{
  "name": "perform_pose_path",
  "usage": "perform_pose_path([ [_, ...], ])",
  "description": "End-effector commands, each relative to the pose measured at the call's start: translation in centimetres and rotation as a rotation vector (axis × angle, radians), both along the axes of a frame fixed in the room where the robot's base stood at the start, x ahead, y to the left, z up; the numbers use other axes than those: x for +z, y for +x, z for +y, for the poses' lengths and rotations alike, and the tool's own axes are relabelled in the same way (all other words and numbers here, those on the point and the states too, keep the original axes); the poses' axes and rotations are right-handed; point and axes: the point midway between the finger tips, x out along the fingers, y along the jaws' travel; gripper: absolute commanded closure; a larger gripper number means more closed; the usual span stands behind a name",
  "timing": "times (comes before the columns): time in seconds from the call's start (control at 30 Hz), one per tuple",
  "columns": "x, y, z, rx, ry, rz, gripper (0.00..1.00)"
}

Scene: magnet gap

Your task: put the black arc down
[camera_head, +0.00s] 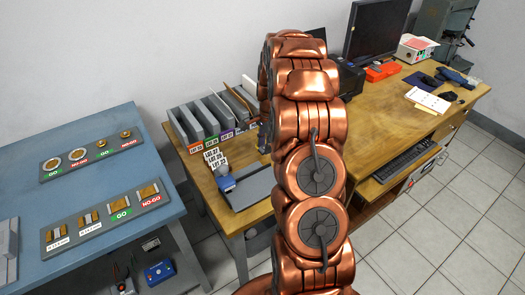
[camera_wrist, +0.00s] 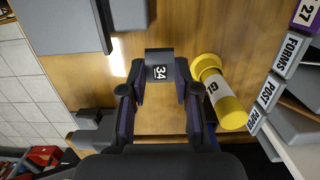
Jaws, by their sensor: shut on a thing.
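The black arc (camera_wrist: 160,57), a dark grey-black piece with a white "34" on its face, sits between the fingertips of my gripper (camera_wrist: 159,76) in the wrist view. My gripper is shut on it. The wooden desk top (camera_wrist: 145,122) lies behind it; I cannot tell whether the arc touches the desk. In the head view my own copper arm hides most of the gripper and the arc.
Labelled grey file holders (camera_wrist: 287,60) line the right side. A grey slab (camera_wrist: 65,22) lies upper left. A blue bench (camera_head: 105,170) with gauge boards stands left in the head view.

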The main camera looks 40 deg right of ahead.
Motion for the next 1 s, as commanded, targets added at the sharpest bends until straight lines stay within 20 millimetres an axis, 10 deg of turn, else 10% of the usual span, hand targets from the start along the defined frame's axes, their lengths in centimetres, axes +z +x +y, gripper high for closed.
perform_pose_path([
  [0.83, -4.9, 0.0, 0.0, 0.003, -0.001, -0.001, 1.0],
  [0.87, -4.8, 0.0, 0.0, 0.003, -0.001, -0.001, 0.66],
  [1.0, -4.8, 0.0, 0.0, 0.002, -0.001, -0.002, 0.52],
])
